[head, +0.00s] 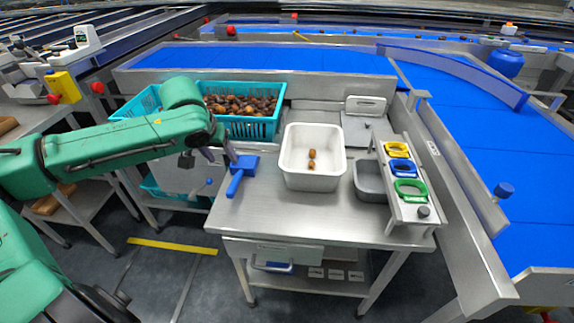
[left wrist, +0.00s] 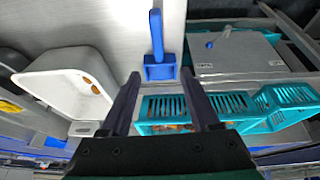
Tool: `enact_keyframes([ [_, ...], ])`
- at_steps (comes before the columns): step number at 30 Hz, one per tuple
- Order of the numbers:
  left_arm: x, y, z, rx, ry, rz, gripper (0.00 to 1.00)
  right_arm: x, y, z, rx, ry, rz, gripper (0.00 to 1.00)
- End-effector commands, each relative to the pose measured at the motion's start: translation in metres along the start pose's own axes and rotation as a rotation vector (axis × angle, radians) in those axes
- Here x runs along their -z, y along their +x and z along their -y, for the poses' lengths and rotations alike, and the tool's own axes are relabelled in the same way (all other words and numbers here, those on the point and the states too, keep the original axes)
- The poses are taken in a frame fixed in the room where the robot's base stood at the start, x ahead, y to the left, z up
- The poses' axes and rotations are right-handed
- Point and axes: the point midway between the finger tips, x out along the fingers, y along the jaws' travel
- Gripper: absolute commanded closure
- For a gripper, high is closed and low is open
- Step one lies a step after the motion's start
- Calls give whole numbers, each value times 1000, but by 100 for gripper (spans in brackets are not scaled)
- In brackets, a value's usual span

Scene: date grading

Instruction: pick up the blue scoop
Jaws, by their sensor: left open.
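The blue scoop (head: 244,163) lies on the left part of the steel table, its handle pointing toward the table's front edge. In the left wrist view the scoop (left wrist: 159,70) shows just beyond my fingertips, its handle toward the top of the picture. My left gripper (head: 229,150) is close to the scoop's pan; in the left wrist view its two fingers (left wrist: 162,88) are apart with nothing between them. The scoop appears to be free of the fingers. My right gripper is in neither view.
A white bin (head: 291,169) with a few dates stands right of the scoop. A teal crate (head: 258,128) full of dates is behind it. A grey tub (head: 368,193) and a rack (head: 397,213) with yellow, blue and green rings stand further right. The table's front middle is clear.

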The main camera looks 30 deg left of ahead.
Motion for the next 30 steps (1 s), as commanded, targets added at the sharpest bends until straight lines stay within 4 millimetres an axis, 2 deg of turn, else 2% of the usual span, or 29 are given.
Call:
enact_keyframes([
  [2,-11,-6,-6,27,19,25,38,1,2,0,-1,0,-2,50],
  [4,-14,-1,-6,33,19,34,38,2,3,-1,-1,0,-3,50],
  [15,-15,76,-4,30,21,31,38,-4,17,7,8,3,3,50],
  [20,-14,91,-4,27,18,29,38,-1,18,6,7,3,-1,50],
  [27,-13,132,-1,28,20,29,38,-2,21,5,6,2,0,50],
  [30,-12,137,-2,25,19,26,38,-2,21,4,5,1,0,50],
])
